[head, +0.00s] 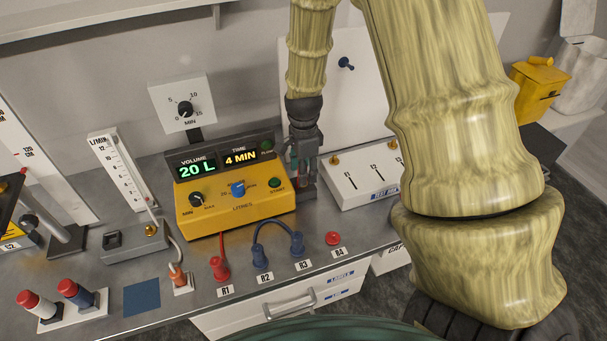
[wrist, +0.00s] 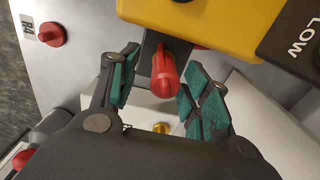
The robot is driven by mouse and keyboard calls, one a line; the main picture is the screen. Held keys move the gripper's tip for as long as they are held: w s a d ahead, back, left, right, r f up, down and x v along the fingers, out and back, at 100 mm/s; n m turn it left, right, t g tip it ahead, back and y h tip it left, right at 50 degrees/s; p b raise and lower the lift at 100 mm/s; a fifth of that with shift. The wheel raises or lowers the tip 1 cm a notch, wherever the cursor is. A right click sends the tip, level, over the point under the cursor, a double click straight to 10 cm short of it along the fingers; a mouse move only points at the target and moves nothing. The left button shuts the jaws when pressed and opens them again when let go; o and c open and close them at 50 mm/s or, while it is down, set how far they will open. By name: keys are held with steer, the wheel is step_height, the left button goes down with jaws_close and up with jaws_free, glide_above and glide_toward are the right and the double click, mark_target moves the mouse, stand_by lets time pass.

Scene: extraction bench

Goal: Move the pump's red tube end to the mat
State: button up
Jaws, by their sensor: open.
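The yellow pump (head: 235,210) stands on the bench with a lit display reading 20 L and 4 MIN. A red tube end (wrist: 165,75) sits at a dark holder on the pump's side in the wrist view. My gripper (head: 305,165) is at the pump's right side, pointing down. In the wrist view my gripper (wrist: 163,65) is open, with its green-padded fingers on either side of the red end; I see no clear contact. The blue square mat (head: 142,298) lies bare at the bench's front left.
A red plug (head: 220,268) is at R1, a blue tube (head: 272,232) joins R2 and R3, and a red cap (head: 333,239) is at R4. A white box (head: 360,180) stands right of my gripper. A flowmeter (head: 122,170) stands left of the pump.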

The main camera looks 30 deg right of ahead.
steer(key=shift+w+f, duration=0.3)
steer(key=shift+w, duration=0.2)
steer(key=shift+c, duration=0.4)
steer(key=shift+s+r, duration=0.2)
steer(key=shift+s, duration=0.1)
steer(key=c, duration=0.7)
jaws_close()
steer(key=shift+w, duration=0.1)
steer(key=shift+r+p, duration=2.25)
steer(key=shift+r, duration=0.5)
steer(key=shift+f, duration=0.1)
